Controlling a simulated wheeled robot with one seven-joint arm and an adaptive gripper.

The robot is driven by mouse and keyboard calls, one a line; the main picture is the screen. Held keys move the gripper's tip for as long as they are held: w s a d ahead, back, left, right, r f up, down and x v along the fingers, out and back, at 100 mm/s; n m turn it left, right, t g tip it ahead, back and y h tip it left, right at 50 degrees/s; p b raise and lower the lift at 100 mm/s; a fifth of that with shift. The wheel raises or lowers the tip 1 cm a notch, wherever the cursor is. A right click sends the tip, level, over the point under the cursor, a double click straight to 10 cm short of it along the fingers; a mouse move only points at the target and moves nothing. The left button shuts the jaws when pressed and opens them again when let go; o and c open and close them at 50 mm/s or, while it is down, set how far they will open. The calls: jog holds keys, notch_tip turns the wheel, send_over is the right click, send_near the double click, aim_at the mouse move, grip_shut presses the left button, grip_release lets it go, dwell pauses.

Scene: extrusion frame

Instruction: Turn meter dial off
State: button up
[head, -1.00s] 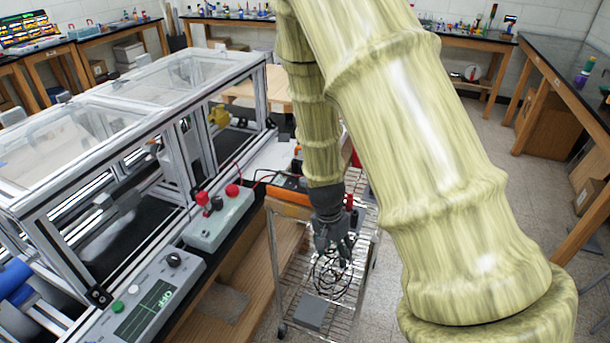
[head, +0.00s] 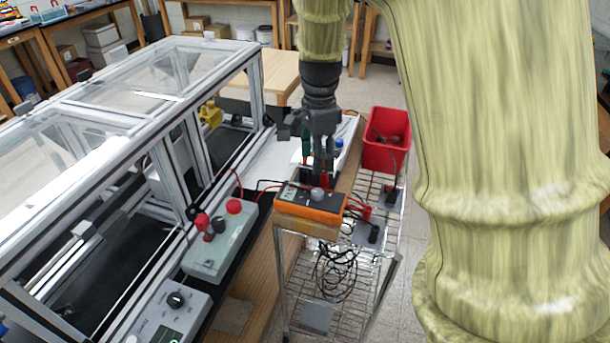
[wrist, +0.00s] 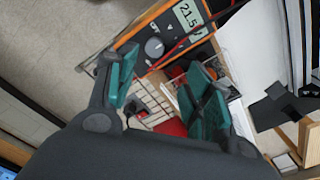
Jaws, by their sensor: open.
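The orange meter (head: 310,203) lies on top of a wire cart beside the machine frame. Its grey round dial (head: 318,193) faces up. In the wrist view the meter (wrist: 183,27) has a lit display (wrist: 188,14) that seems to read 21.5, and the dial (wrist: 154,47) sits beside an "OFF" mark. My gripper (head: 322,172) is open, pointing down just behind the meter in the head view. In the wrist view its green-padded fingers (wrist: 160,98) are spread apart with nothing between them, and the dial lies beyond them, untouched.
A red lead (wrist: 200,36) crosses over the meter. A control box (head: 218,245) with red and black knobs stands to the left, by the aluminium frame (head: 165,165). A red bin (head: 386,138) is behind the cart, whose wire shelf (head: 345,268) holds black cables.

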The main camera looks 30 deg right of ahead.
aim_at(318, 192)
jog(key=shift+s+f+p, duration=0.45)
jog(key=shift+s+f, duration=0.65)
jog(key=shift+s, duration=0.1)
jog(key=f, duration=0.2)
jog(key=w+f, duration=0.1)
jog(key=f, duration=0.1)
jog(key=f+p, duration=0.1)
jog(key=f, duration=0.1)
jog(key=shift+w+f, duration=0.15)
jog(key=shift+w, duration=0.1)
jog(key=shift+s+f, duration=0.2)
jog(key=shift+s, duration=0.05)
jog(key=shift+f, duration=0.2)
jog(key=shift+w+f, duration=0.3)
jog(key=shift+f, duration=0.2)
jog(key=shift+s+r, duration=0.15)
jog(key=shift+s, duration=0.1)
jog(key=shift+w, duration=0.1)
jog(key=c, duration=1)
jog(key=shift+n+p, duration=0.55)
jog(key=shift+n, duration=0.35)
jog(key=shift+c, duration=0.3)
